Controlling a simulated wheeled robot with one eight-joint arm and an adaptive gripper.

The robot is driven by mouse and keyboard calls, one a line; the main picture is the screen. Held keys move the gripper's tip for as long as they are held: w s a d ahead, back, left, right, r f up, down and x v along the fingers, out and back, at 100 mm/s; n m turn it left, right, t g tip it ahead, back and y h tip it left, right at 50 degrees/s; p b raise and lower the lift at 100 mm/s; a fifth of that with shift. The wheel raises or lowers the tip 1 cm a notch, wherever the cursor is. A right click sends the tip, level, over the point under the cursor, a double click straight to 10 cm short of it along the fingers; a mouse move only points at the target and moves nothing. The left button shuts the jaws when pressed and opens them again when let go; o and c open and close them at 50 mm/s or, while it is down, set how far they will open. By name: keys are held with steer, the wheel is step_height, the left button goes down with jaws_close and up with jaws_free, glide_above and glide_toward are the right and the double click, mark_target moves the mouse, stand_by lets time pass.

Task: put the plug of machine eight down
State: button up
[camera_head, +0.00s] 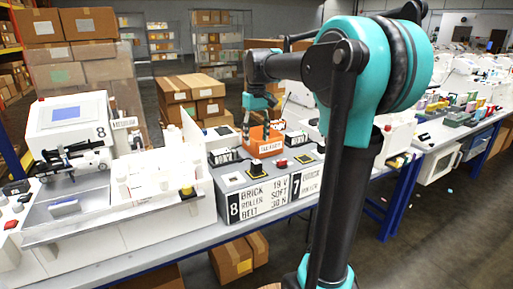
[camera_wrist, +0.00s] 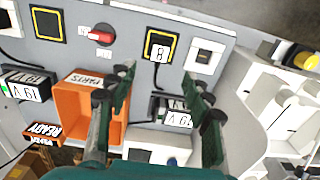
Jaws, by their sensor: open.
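The plug of machine eight (camera_wrist: 159,56), a small piece with a white "8" label, sits at a black, yellow-framed square (camera_wrist: 149,41) on the grey panel in the wrist view. In the head view a dark piece stands on that square (camera_head: 258,169). My gripper (camera_wrist: 160,76) is open, its fingertips apart on either side below the plug in the wrist picture; nothing shows held between them. In the head view my gripper (camera_head: 246,132) hangs by the orange bin. Machine eight (camera_head: 68,125), white with a screen and an "8", stands at the left.
An orange parts bin (camera_wrist: 75,104) is close to the left finger. Black 19 V boxes (camera_wrist: 175,112) (camera_wrist: 25,84), a red switch (camera_wrist: 103,36) and a second yellow-framed square (camera_wrist: 47,24) share the panel. White machine parts (camera_wrist: 268,92) stand close on the right.

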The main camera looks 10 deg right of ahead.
steer(key=s+d+f+m+t, duration=0.1)
steer(key=s+d+f+t, duration=0.1)
steer(key=s+f, duration=0.9)
steer(key=s+d+f+m+t, duration=0.2)
steer(key=s+f, duration=0.9)
steer(key=f, duration=0.4)
steer(key=shift+m, duration=0.3)
